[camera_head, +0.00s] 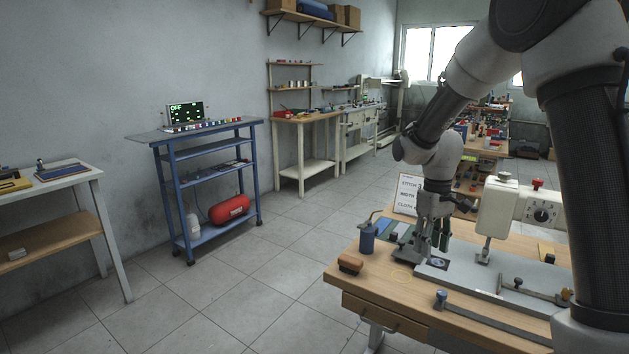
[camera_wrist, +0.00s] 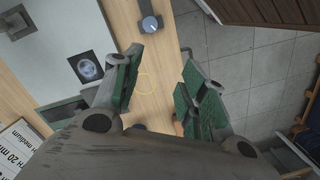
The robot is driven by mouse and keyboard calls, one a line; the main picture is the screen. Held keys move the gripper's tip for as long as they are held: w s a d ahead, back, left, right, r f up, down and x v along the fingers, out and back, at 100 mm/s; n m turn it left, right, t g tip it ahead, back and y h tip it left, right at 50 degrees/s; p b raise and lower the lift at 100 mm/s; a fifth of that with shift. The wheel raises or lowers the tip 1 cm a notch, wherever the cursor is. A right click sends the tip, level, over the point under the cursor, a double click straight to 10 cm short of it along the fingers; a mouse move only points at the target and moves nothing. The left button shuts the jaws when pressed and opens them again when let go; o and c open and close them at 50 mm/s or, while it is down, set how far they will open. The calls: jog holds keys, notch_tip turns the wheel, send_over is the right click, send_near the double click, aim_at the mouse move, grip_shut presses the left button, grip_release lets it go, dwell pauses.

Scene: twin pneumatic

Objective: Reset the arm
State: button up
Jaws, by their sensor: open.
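My gripper (camera_head: 432,240) hangs pointing down above the wooden sewing table (camera_head: 378,281), near its back left part. In the wrist view my gripper (camera_wrist: 158,98) shows its two green-padded fingers spread apart, with nothing between them. Bare wood and a thin yellow ring (camera_wrist: 146,84) lie below the gap. The ring also shows on the table in the head view (camera_head: 400,277). My arm reaches in from the right and hides part of the table and the room behind it.
A white sewing machine (camera_head: 522,208) stands right of my gripper. A blue oil can (camera_head: 367,238), a brown block (camera_head: 350,263) and a sign (camera_head: 407,193) are close on the left. A blue cart (camera_head: 207,187) stands by the wall. Open tiled floor lies left of the table.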

jog(key=s+d+r+m+t, duration=0.2)
jog(key=s+r, duration=0.6)
jog(key=s, duration=0.5)
jog(key=s+d+r+m+t, duration=0.2)
jog(key=s+d+r, duration=0.3)
jog(key=s, duration=0.8)
notch_tip(320, 180, up, 3)
jog(key=shift+r+m+t, duration=0.2)
jog(key=shift+m+t, duration=0.2)
jog(key=shift+t, duration=0.4)
